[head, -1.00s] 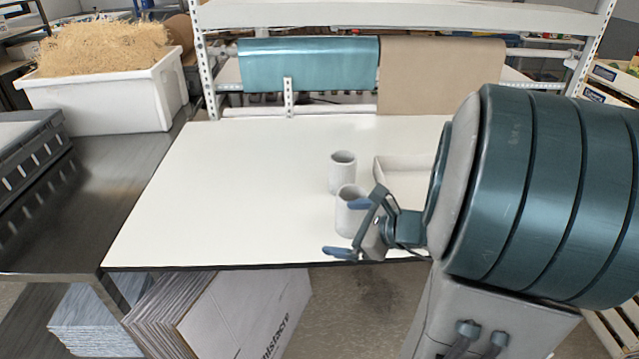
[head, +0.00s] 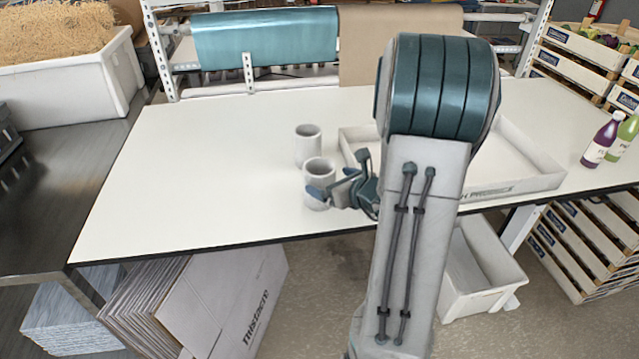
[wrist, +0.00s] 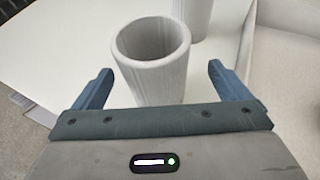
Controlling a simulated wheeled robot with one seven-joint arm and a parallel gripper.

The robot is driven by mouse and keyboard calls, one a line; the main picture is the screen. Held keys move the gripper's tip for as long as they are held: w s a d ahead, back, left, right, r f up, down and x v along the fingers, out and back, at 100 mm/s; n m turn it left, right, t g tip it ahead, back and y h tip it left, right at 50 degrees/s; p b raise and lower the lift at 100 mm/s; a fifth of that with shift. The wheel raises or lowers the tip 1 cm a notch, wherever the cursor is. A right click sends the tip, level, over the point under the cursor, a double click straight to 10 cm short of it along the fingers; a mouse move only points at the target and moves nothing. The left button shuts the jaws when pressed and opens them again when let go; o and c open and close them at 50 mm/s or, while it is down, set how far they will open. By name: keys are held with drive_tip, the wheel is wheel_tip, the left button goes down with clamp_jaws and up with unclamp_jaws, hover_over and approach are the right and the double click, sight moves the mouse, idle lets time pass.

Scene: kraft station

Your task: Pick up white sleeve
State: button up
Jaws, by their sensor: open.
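Two white sleeves, shaped like open hollow cylinders, stand upright on the white table (head: 180,170). The nearer sleeve (head: 320,172) is close to my gripper (head: 335,175); the farther sleeve (head: 308,146) stands just behind it. In the wrist view the nearer sleeve (wrist: 152,60) rises ahead of and between my two blue fingers (wrist: 157,85), which are spread wide and empty. Part of the farther sleeve (wrist: 192,18) shows at the top of that view. My gripper partly covers the nearer sleeve's lower side in the head view. I cannot tell whether a finger touches it.
A shallow white tray (head: 525,178) lies right of the sleeves, partly behind my arm. Two bottles (head: 603,140) stand at the table's right end. A teal roll (head: 265,38) and a brown paper roll hang behind. The table's left side is clear.

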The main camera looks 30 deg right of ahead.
drive_tip(key=shift+s+a+f+p+x, duration=0.1)
drive_tip(key=shift+p+x, duration=0.2)
drive_tip(key=shift+x, duration=0.6)
drive_tip(key=shift+s+a+f+p+x, duration=0.15)
drive_tip(key=shift+p+x, duration=0.1)
drive_tip(key=shift+x, duration=0.6)
drive_tip(key=shift+w+a+f+p+x, duration=0.1)
drive_tip(key=shift+p+x, duration=0.2)
drive_tip(key=shift+x, duration=0.6)
drive_tip(key=c, duration=0.7)
